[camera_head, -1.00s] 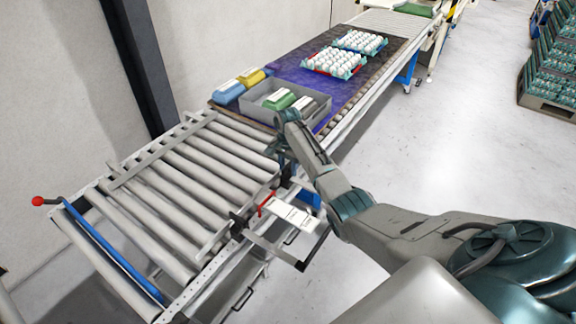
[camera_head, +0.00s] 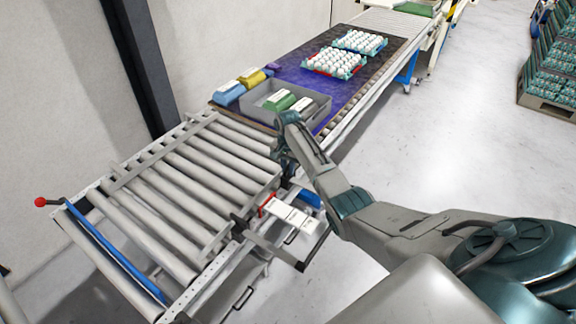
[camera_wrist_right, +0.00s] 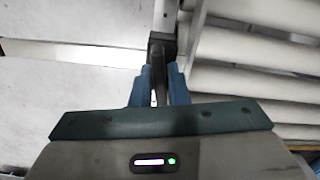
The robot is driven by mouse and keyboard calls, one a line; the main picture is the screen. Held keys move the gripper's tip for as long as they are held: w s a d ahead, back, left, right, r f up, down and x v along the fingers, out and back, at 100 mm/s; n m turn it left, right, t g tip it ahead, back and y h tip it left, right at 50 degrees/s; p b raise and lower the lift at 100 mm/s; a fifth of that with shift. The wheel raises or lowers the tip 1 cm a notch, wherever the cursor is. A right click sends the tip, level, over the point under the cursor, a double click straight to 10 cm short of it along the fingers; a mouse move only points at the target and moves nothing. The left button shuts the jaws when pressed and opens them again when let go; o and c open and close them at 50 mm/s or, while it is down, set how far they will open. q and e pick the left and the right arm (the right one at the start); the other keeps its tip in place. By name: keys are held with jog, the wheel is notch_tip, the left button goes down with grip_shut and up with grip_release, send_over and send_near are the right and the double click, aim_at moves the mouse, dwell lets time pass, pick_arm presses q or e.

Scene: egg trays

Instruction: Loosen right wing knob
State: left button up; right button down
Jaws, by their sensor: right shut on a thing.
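In the right wrist view, my right gripper (camera_wrist_right: 159,88) is shut on a small dark upright piece, the wing knob (camera_wrist_right: 157,50), at the edge of the roller conveyor. The two blue-grey fingers sit on either side of it. In the head view, my right gripper (camera_head: 281,160) is at the right side of the rollers, near the far end of the side rail, and the knob is hidden behind it. My left gripper is not in view.
The roller conveyor (camera_head: 172,178) has a blue bar (camera_head: 115,250) and a red ball handle (camera_head: 40,202). A grey crate (camera_head: 262,106) with egg cartons stands beyond it. Egg trays (camera_head: 334,62) lie farther along the belt.

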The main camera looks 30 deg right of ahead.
aim_at(288, 166)
jog(key=n+p, duration=0.1)
jog(key=n, duration=0.1)
jog(key=shift+r+n, duration=0.2)
jog(key=shift+n, duration=0.2)
jog(key=n+p, duration=0.1)
jog(key=n, duration=0.2)
jog(key=shift+n+p, duration=0.3)
jog(key=shift+p, duration=0.1)
jog(key=n+p, duration=0.1)
jog(key=n, duration=0.6)
jog(key=shift+w+f+n, duration=0.1)
jog(key=shift+n, duration=0.2)
jog(key=shift+p, duration=0.3)
jog(key=c, duration=1.4)
grip_release()
notch_tip(288, 166, up, 11)
jog(key=b, duration=0.2)
jog(key=shift+b, duration=0.3)
